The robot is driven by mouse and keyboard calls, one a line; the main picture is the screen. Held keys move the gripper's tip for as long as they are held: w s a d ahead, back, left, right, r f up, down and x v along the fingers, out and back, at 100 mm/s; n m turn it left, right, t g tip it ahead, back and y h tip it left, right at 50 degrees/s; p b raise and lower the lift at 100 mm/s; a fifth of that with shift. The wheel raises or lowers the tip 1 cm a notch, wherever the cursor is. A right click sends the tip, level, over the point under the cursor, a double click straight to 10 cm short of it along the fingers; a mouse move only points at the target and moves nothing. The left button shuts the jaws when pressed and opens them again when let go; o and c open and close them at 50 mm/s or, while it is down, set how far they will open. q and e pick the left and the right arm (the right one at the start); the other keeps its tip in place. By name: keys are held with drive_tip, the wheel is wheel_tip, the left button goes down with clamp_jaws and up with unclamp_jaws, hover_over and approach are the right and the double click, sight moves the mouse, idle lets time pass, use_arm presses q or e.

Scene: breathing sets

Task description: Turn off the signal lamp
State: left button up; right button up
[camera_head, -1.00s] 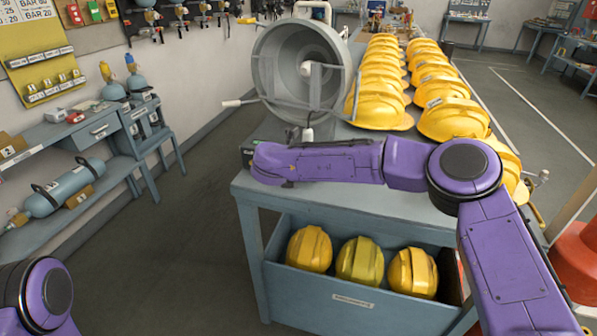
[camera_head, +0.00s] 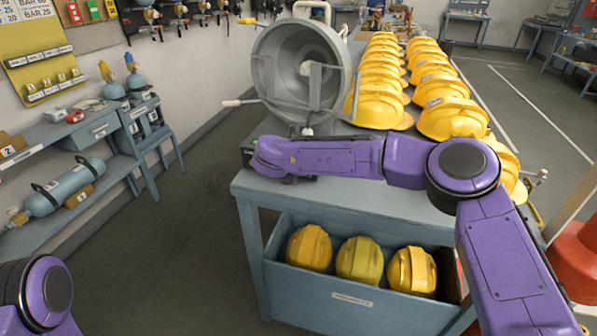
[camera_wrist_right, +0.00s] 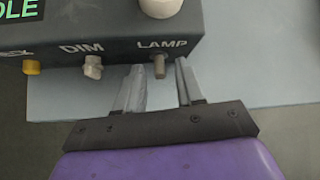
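In the right wrist view a dark control box (camera_wrist_right: 110,32) carries a small grey switch (camera_wrist_right: 159,66) under the label LAMP. My right gripper (camera_wrist_right: 160,72) is open, with one fingertip on each side of this switch; I cannot tell whether either touches it. My left gripper is out of view.
A DIM knob (camera_wrist_right: 93,66) and a yellow button (camera_wrist_right: 32,67) sit left of the LAMP switch. A white knob (camera_wrist_right: 160,5) is above it. Rows of yellow helmets (camera_head: 452,118) fill the table (camera_head: 400,205) to the right. More helmets lie in the bin below.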

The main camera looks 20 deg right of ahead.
drive_tip(key=shift+s+a+r, duration=0.25)
drive_tip(key=shift+r, duration=0.05)
drive_tip(key=b+v, duration=0.3)
drive_tip(key=v, duration=0.6)
drive_tip(key=shift+s+r, duration=0.2)
drive_tip(key=shift+a, duration=0.1)
